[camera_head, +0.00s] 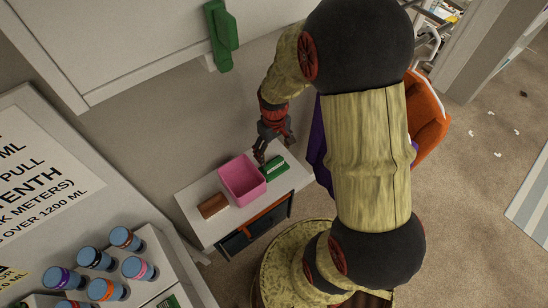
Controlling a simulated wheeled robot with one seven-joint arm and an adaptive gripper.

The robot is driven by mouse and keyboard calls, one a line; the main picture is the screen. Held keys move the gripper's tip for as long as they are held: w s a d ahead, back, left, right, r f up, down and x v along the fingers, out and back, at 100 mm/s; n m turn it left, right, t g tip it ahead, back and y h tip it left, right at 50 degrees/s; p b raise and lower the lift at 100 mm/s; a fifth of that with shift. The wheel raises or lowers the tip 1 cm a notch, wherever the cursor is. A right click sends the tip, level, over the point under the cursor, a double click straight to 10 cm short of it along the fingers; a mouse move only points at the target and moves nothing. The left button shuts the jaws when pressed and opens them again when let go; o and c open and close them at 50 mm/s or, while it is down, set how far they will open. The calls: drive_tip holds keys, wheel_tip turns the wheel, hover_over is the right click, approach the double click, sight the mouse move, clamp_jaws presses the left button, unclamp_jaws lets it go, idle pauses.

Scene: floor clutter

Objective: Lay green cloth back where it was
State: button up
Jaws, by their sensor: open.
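A small flat green item (277,168) with white marks lies on the white table, against the right side of the pink bin. It may be the green cloth, but at this size I cannot tell. A second green thing (221,36), long and upright, is at the upper wall panel. My gripper (273,150) points down just above the table's far edge, near the pink bin and the flat green item. Its fingers are apart, with nothing seen between them.
The pink open bin (242,180) and a brown block (213,205) stand on the small white table (205,232). Several blue-topped containers (126,238) fill the lower left. An orange chair (428,115) stands behind my arm. Carpet at right is mostly clear, with small scraps.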

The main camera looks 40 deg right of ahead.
wheel_tip(320, 180, up, 4)
wheel_tip(320, 180, up, 15)
drive_tip(key=t, duration=0.3)
hover_over(274, 163)
drive_tip(key=s+a, duration=0.3)
drive_tip(key=a, duration=0.3)
drive_tip(key=s+a+r+t, duration=0.2)
drive_tip(key=s+a+r, duration=0.4)
drive_tip(key=s+r, duration=0.3)
drive_tip(key=shift+r+t, duration=0.3)
drive_tip(key=shift+r, duration=0.15)
drive_tip(key=shift+s+f, duration=0.1)
wheel_tip(274, 163, down, 6)
drive_tip(key=b, duration=0.5)
drive_tip(key=shift+b, duration=0.3)
drive_tip(key=shift+c, duration=0.9)
